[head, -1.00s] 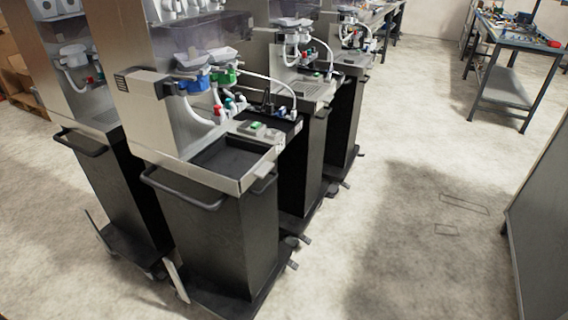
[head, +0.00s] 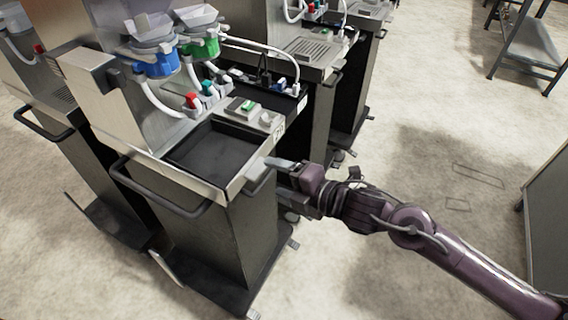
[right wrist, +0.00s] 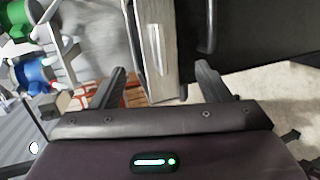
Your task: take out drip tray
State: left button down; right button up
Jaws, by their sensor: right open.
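The drip tray (head: 212,152) looks like a shallow dark rectangular tray, set in the top of the nearest dispenser behind a pale metal front. A small pale handle (head: 262,177) stands out at the right corner of that front. In the right wrist view a silver bar handle (right wrist: 155,50) shows on the pale panel. My right gripper (head: 282,178) is at this corner, open, with its fingers pointing at the handle. In the right wrist view its fingers (right wrist: 162,88) are spread on either side of the panel, with nothing held. Contact cannot be told. My left gripper is out of view.
A blue valve (head: 157,64) and a green valve (head: 201,48) hang above the tray. A black push bar (head: 160,190) curves out in front. More dispensers stand behind. The floor to the right is open, up to a grey panel (head: 545,190) at the right edge.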

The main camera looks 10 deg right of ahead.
aim_at(253, 168)
jog(key=shift+w+a+f, duration=0.1)
jog(key=shift+w+a, duration=0.3)
jog(key=shift+a, duration=0.25)
jog(key=shift+w+a+f, duration=0.1)
jog(key=shift+w+a, duration=0.3)
jog(key=shift+a, duration=0.2)
jog(key=p+x, duration=0.1)
jog(key=x, duration=0.2)
jog(key=shift+w+f, duration=0.2)
jog(key=shift+w, duration=0.05)
jog(key=shift+w+a+f, duration=0.1)
jog(key=shift+w+a, duration=0.05)
jog(key=shift+a, duration=0.1)
jog(key=shift+w+a, duration=0.1)
jog(key=c, duration=1.2)
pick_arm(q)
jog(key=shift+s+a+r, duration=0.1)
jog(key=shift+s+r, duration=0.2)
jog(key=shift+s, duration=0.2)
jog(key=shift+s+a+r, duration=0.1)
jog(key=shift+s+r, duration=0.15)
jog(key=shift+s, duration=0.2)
pick_arm(e)
jog(key=shift+c, duration=0.4)
jog(key=shift+r, duration=0.2)
